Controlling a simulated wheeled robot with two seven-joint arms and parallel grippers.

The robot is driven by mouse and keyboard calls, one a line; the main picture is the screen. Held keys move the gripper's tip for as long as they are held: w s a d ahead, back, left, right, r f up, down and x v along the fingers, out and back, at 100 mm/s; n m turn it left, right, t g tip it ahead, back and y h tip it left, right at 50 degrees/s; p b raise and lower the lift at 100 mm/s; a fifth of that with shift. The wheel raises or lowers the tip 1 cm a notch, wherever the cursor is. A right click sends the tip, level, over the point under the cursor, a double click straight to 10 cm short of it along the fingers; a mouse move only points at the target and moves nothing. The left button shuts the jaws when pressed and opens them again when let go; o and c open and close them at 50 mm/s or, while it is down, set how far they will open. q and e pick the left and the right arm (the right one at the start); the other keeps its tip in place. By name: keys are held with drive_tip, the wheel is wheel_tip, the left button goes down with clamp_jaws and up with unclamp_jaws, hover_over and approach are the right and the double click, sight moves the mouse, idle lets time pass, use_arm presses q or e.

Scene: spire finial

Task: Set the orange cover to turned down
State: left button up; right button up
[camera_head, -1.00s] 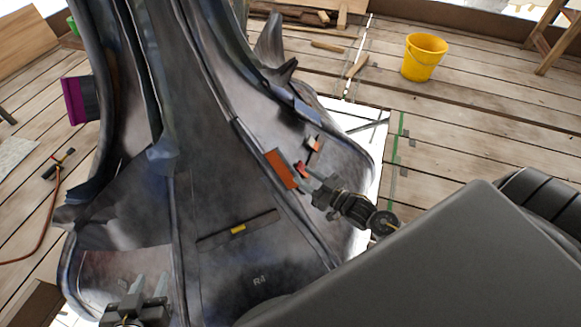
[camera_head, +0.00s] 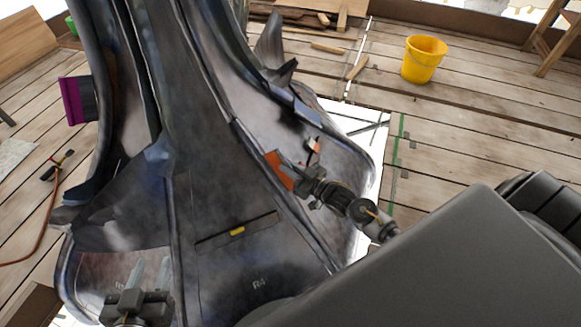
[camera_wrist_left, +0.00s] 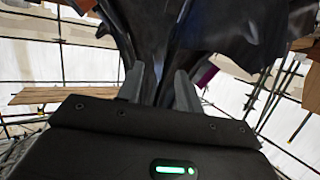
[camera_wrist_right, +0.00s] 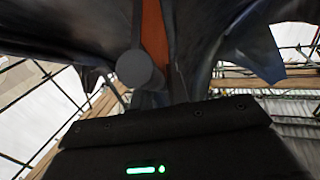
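The orange cover (camera_head: 279,170) is a flat panel on the right flank of the dark grey spire finial (camera_head: 215,160). My right gripper (camera_head: 300,178) is at the cover's right edge and hides part of it. In the right wrist view the cover is an orange strip (camera_wrist_right: 154,35) straight ahead, behind a grey round part (camera_wrist_right: 134,68). I cannot tell whether the right fingers touch or hold the cover. My left gripper (camera_head: 150,270) is open and empty over the finial's lower left. Its two separated fingers show in the left wrist view (camera_wrist_left: 160,88).
A small red-orange part (camera_head: 315,146) lies just above my right gripper. A dark bar with a yellow piece (camera_head: 237,231) crosses the central panel. A purple panel (camera_head: 74,101) juts out at left. A yellow bucket (camera_head: 423,60) stands on the plank floor.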

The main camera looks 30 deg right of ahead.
clamp_jaws()
drive_tip(key=shift+d, duration=0.1)
